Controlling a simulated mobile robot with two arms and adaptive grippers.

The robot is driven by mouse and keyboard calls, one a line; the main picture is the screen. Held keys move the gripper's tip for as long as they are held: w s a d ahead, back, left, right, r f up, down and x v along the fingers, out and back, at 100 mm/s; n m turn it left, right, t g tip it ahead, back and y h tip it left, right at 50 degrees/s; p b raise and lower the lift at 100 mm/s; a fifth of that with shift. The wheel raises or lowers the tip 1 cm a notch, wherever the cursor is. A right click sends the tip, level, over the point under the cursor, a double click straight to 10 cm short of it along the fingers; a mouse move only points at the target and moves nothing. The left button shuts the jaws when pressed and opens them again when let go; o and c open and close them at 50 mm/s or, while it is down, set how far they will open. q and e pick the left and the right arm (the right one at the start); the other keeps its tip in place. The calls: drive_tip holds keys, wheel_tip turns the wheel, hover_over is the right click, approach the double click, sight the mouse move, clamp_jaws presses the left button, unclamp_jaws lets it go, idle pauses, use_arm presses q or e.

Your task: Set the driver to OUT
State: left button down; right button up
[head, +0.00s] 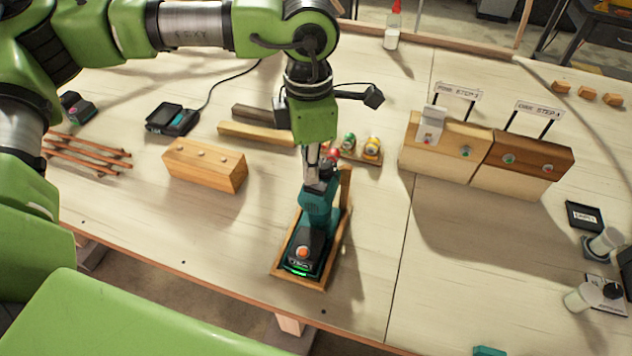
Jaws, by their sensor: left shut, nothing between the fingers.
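The driver (318,212) is teal and black and lies in a wooden cradle (277,272) near the table's front edge. Its base end with an orange button (303,252) and a green glow faces the front. My left gripper (317,178) points down over the driver's far end. Its fingers are shut with nothing between them, and the tips are at or just above the driver; I cannot tell if they touch. The gripper hides part of the driver's head, and I cannot read a direction setting. My right gripper is not in view.
Wooden blocks (205,165) and brown laths (88,150) lie to the left. A charger-like black device (172,119) with a cable sits behind. Colored bits in a holder (362,156) stand close right of my gripper. Two labelled wooden blocks (445,145) stand further right. The table between is clear.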

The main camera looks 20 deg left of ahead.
use_arm(q)
drive_tip(key=shift+f+b, duration=0.45)
drive_tip(key=shift+f, duration=0.05)
drive_tip(key=shift+r+p, duration=0.55)
drive_tip(key=shift+r, duration=0.6)
drive_tip(key=shift+r+p, duration=0.95)
drive_tip(key=shift+r, duration=1.5)
